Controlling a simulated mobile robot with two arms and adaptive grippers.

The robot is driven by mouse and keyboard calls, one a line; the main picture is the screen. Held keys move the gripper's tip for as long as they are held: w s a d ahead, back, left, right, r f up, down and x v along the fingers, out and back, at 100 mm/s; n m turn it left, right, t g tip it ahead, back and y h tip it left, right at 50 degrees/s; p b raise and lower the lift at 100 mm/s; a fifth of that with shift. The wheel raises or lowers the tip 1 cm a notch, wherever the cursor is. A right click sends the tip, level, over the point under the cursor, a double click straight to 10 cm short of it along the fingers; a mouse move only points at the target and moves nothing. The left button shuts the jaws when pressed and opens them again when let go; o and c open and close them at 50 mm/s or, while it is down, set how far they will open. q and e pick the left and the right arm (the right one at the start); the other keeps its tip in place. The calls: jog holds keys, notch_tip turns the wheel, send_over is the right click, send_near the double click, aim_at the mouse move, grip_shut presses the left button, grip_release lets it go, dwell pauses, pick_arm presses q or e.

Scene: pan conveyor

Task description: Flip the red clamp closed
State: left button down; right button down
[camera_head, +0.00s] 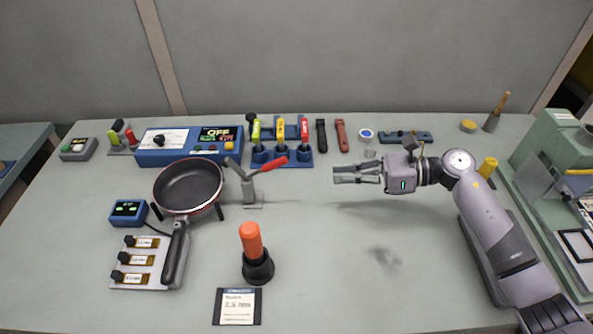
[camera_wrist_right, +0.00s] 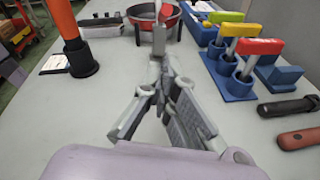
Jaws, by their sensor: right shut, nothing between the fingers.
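The clamp (camera_head: 249,188) is a grey toggle clamp on a small base plate, right of the pan. Its red handle (camera_head: 272,165) slants up to the right, and a grey arm slants up to the left. My right gripper (camera_head: 336,174) is to the right of the clamp, pointing left toward it, with a clear gap between them. It is shut and empty. My left gripper is not in view.
A black pan (camera_head: 188,187) stands left of the clamp. An orange-handled tool (camera_head: 251,240) stands upright in front. Behind are a blue rack with coloured handles (camera_head: 281,152) and a blue control box (camera_head: 185,147) reading OFF. The table's front right is clear.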

jog(key=shift+s+d+f+n+g+h, duration=0.1)
jog(key=shift+d+f+n+g+h, duration=0.3)
jog(key=shift+d+f+n+g, duration=0.3)
jog(key=shift+a, duration=0.1)
jog(key=shift+a, duration=0.25)
jog(key=p+x, duration=0.3)
jog(key=x, duration=0.6)
jog(key=shift+a, duration=0.4)
jog(key=shift+w+a+r+p, duration=0.15)
jog(key=shift+a+r+p, duration=0.1)
jog(key=shift+r+p, duration=0.3)
jog(key=shift+w+a+r+p, duration=0.1)
jog(key=shift+a+r+p, duration=0.2)
jog(key=shift+r, duration=0.4)
jog(key=shift+w+a+r, duration=0.15)
jog(key=shift+a+r, duration=0.05)
jog(key=shift+r, duration=0.15)
jog(key=shift+r+p, duration=0.15)
jog(key=shift+p, duration=0.2)
jog(key=shift+r+h+p, duration=0.25)
jog(key=shift+h+p, duration=0.05)
jog(key=shift+h, duration=0.1)
